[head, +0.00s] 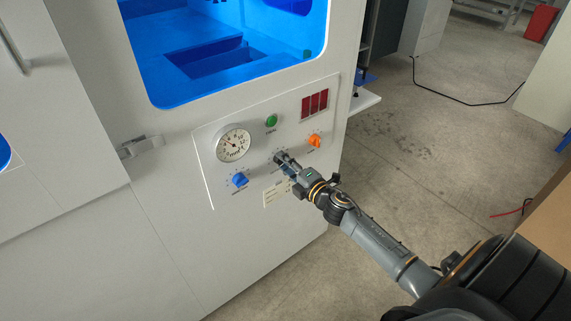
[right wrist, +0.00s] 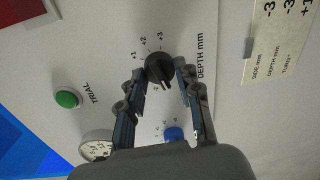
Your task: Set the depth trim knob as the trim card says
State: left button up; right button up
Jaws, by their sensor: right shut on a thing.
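The depth trim knob (right wrist: 158,70) is a round black knob on the white panel, with "DEPTH mm" and a scale showing +1, +2 and +3 beside it. My right gripper (right wrist: 160,74) has its fingers on both sides of this knob and is shut on it. In the head view my right gripper (head: 283,160) reaches the panel and mostly hides the knob. The trim card (right wrist: 280,42) is beige, with lines for side, depth and turn; -3, -3 and +1 show, partly cut off. It also shows in the head view (head: 277,193), too small to read. My left gripper is out of view.
On the panel are a dial gauge (head: 233,145), a green trial button (head: 271,121), a blue knob (head: 239,180), an orange knob (head: 314,141) and a red display (head: 315,104). A blue-lit window (head: 230,60) lies above. Open floor is on the right.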

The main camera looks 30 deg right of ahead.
jog(key=o, duration=1.2)
jog(key=shift+c, duration=0.2)
jog(key=s, duration=1.2)
jog(key=shift+d+r, duration=0.35)
